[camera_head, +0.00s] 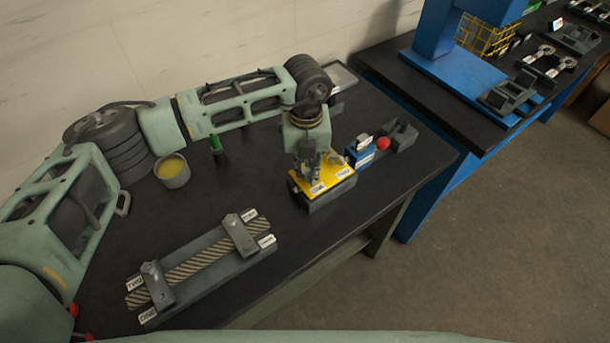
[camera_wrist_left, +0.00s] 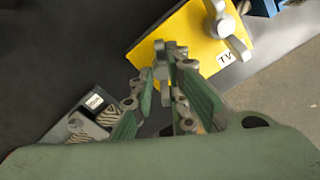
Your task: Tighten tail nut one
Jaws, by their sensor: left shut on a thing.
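The yellow-topped block (camera_head: 330,181) stands near the right end of the dark bench, with tags ONE (camera_head: 317,189) and TWO (camera_head: 343,173) on it. The yellow top also shows in the left wrist view (camera_wrist_left: 186,38). My left gripper (camera_head: 311,176) points down over the ONE side. In the left wrist view its fingertips (camera_wrist_left: 165,72) are closed together on a small grey part, tail nut one (camera_wrist_left: 160,60), which the fingers mostly hide. A second grey winged nut (camera_wrist_left: 226,27) sits by the TWO tag, clear of the fingers. My right gripper is out of view.
A chain or rope length lies in a grey clamp fixture (camera_head: 203,265) at the front. A blue block (camera_head: 360,153) and a red ball (camera_head: 383,143) stand close right of the yellow block. A yellow-filled cup (camera_head: 172,172) is at left. A blue press (camera_head: 437,50) stands on the other table.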

